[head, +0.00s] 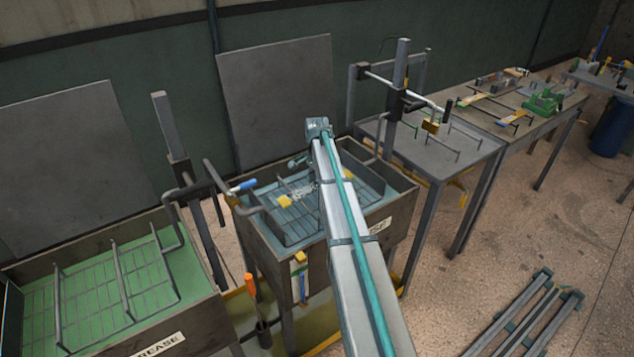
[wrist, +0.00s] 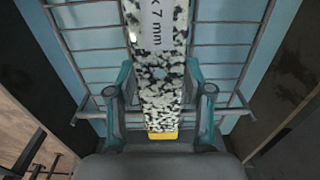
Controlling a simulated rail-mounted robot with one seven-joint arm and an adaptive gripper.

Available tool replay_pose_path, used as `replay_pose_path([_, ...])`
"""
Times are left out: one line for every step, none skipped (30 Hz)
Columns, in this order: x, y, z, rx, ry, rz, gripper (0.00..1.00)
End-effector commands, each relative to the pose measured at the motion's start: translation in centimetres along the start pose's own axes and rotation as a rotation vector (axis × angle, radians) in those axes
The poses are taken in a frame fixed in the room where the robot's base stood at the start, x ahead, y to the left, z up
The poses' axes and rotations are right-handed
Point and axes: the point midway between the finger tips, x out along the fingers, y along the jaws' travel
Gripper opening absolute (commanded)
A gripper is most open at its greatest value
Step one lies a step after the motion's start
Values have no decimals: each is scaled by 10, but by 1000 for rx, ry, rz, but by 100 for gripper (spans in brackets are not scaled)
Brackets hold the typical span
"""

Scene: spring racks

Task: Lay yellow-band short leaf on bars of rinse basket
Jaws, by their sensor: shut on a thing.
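The short leaf (wrist: 160,107) is a black-and-white speckled strip with a yellow band at its near end and a printed label reading "x 7 mm". My gripper (wrist: 160,76) is shut on it, one teal finger on each side. In the head view the leaf (head: 303,190) lies across the rinse basket, with yellow showing at both ends and my arm covering part of it. The rinse basket (head: 290,238) is a wire frame in the rear tank; its bars also show under the leaf in the wrist view (wrist: 225,45). I cannot tell whether leaf and bars touch.
A degrease tank (head: 160,343) with green liquid and another basket (head: 118,280) stands at left. A rack table (head: 440,155) and a bench with leaves (head: 515,100) are to the right.

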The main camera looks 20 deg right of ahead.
Motion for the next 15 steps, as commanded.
replay_pose_path([1,0,0,0,0,-1,0])
replay_pose_path([2,0,0,0,0,0,53])
replay_pose_path([1,0,0,0,0,0,60])
replay_pose_path([1,0,0,0,0,0,65])
replay_pose_path([1,0,0,0,0,0,70])
replay_pose_path([1,0,0,0,0,0,76])
replay_pose_path([1,0,0,0,0,0,76])
replay_pose_path([1,0,0,0,0,0,76])
replay_pose_path([1,0,0,0,0,0,76])
replay_pose_path([1,0,0,0,0,0,76])
replay_pose_path([1,0,0,0,0,0,76])
replay_pose_path([1,0,0,0,0,0,76])
replay_pose_path([1,0,0,0,0,0,76])
replay_pose_path([1,0,0,0,0,0,76])
replay_pose_path([1,0,0,0,0,0,76])
